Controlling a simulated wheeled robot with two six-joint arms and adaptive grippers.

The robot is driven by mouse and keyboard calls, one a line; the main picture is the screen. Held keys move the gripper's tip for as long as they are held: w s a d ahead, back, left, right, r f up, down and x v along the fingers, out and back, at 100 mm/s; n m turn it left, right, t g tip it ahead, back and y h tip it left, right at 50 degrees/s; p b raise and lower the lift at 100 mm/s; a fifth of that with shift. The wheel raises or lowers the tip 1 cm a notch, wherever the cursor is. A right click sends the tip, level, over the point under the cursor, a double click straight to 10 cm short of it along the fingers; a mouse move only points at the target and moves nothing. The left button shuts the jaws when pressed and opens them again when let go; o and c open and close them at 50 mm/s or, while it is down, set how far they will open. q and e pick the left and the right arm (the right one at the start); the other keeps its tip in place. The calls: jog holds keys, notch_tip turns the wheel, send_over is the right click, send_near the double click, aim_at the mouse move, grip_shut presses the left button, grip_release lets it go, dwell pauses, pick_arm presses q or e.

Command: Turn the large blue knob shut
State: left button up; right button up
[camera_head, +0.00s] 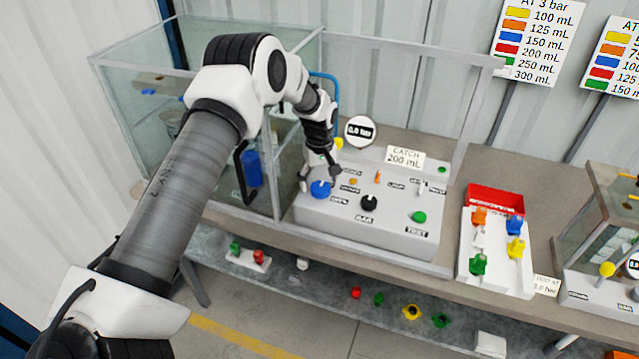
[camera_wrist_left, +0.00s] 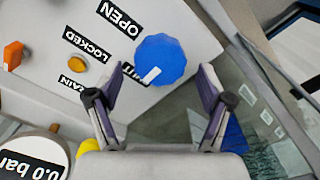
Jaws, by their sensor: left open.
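The large blue knob (camera_head: 320,189) sits at the front left of the grey control panel (camera_head: 400,235). In the left wrist view the blue knob (camera_wrist_left: 160,60) is a faceted disc with a white mark near its lower left edge. Labels OPEN and LOCKED are printed to its left. My left gripper (camera_head: 318,180) is open above the panel, beside the knob. In the left wrist view its two fingertips (camera_wrist_left: 162,85) lie either side of the knob's near edge. I cannot tell whether they touch it. My right gripper is not in view.
A gauge reading 0.0 bar (camera_head: 361,131) stands behind the panel. A black knob (camera_head: 369,203) and a green knob (camera_head: 419,217) are to the right. Clear walls and a metal frame (camera_head: 280,130) surround the left side. A tray of coloured parts (camera_head: 497,245) stands further right.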

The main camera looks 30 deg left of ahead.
aim_at(319, 185)
pick_arm(q)
notch_tip(319, 185, up, 11)
dwell(0.3)
